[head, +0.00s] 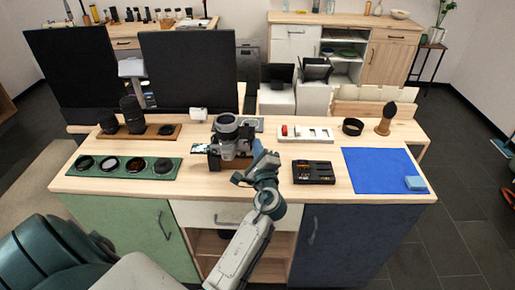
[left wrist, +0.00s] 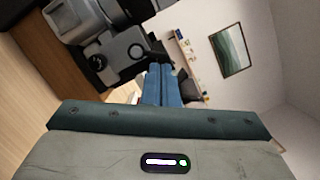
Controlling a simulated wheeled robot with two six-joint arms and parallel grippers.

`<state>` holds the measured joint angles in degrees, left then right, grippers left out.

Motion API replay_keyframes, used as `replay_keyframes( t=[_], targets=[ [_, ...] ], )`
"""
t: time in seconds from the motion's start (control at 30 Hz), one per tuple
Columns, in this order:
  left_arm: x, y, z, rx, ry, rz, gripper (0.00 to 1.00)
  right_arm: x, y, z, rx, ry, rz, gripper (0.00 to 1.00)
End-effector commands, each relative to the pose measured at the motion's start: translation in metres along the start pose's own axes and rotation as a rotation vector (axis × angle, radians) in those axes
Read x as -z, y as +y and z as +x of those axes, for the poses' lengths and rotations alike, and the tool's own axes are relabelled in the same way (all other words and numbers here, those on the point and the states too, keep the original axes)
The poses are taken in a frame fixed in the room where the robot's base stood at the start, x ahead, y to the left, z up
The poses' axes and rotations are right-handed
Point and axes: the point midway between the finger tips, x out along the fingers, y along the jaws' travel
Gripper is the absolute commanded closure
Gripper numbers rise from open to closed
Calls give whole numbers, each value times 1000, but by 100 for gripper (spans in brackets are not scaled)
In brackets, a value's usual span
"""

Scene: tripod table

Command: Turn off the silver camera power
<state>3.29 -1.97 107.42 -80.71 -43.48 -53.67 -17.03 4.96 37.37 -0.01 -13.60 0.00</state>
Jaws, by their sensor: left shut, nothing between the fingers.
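The silver camera (head: 234,145) stands near the middle of the wooden table (head: 225,187), with a large lens on it. In the left wrist view, the silver camera (left wrist: 115,48) is close and sideways in the picture, with round dials on its silver and black body. My left gripper (head: 258,148) is just right of the camera. In the left wrist view, the blue fingers of my left gripper (left wrist: 160,72) are together and empty, near the dials. I cannot tell whether the fingertips touch the camera. My right gripper is not in view.
A green mat (head: 122,175) with round lens filters lies left. Two black lenses stand on a brown board (head: 157,132) behind it. A black case (head: 313,172) and a blue mat (head: 380,172) lie right. A white tray (head: 305,133) and dark screens (head: 188,72) stand behind.

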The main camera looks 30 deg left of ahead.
Motion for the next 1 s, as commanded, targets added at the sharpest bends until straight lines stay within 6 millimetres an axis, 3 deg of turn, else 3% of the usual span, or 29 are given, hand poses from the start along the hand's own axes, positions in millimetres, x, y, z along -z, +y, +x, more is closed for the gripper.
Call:
replay_keyframes(
  t=[0.37,0.77,1.0],
  targets=[
    [-1,-1,0,-14,0,-56,100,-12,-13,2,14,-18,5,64],
    [-4,-3,1,-36,0,-144,100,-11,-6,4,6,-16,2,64],
    [-7,-5,2,-78,0,-315,100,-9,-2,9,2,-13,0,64]
  ],
)
